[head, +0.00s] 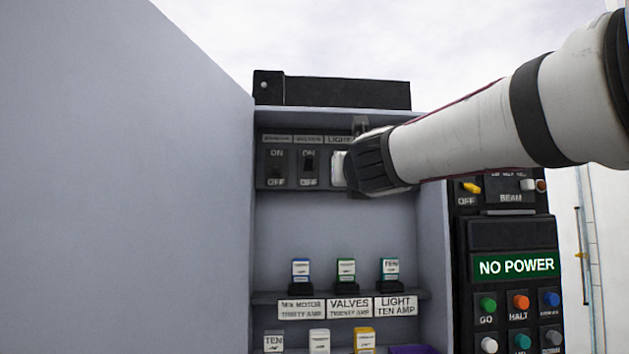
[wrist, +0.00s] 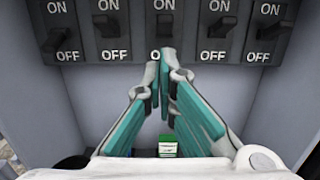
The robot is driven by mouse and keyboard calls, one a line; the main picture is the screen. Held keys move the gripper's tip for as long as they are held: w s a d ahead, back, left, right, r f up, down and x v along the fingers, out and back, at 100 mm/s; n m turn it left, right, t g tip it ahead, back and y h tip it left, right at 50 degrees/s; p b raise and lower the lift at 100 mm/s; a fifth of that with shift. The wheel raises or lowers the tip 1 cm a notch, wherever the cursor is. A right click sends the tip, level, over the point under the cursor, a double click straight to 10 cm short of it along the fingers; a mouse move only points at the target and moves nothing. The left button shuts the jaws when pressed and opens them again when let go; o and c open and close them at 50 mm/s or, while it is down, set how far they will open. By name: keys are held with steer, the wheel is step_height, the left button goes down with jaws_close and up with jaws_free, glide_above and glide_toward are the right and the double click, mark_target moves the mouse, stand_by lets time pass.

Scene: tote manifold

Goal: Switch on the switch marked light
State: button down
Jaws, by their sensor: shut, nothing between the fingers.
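A row of dark toggle switches with ON above and OFF below sits high inside the grey cabinet. In the head view the label LIGHT (head: 338,139) is third from the left, and my gripper (head: 341,168) covers the switch under it. In the wrist view my gripper (wrist: 160,68) is shut and empty, its teal fingertips together just below the middle switch (wrist: 164,24). The labels do not show there, so I cannot tell from that view which switch is light. I cannot tell whether the fingertips touch its lever, or its exact position.
The large grey cabinet door (head: 120,180) stands open at the left. A shelf (head: 268,297) below carries several small fuses above labels, including LIGHT TEN AMP. A control panel at the right has a green sign reading NO POWER (head: 515,266) and coloured buttons.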

steer(key=s+r+p, duration=0.3)
steer(key=s+r, duration=0.1)
steer(key=r, duration=0.1)
steer(key=shift+s, duration=0.4)
steer(key=shift+f, duration=0.1)
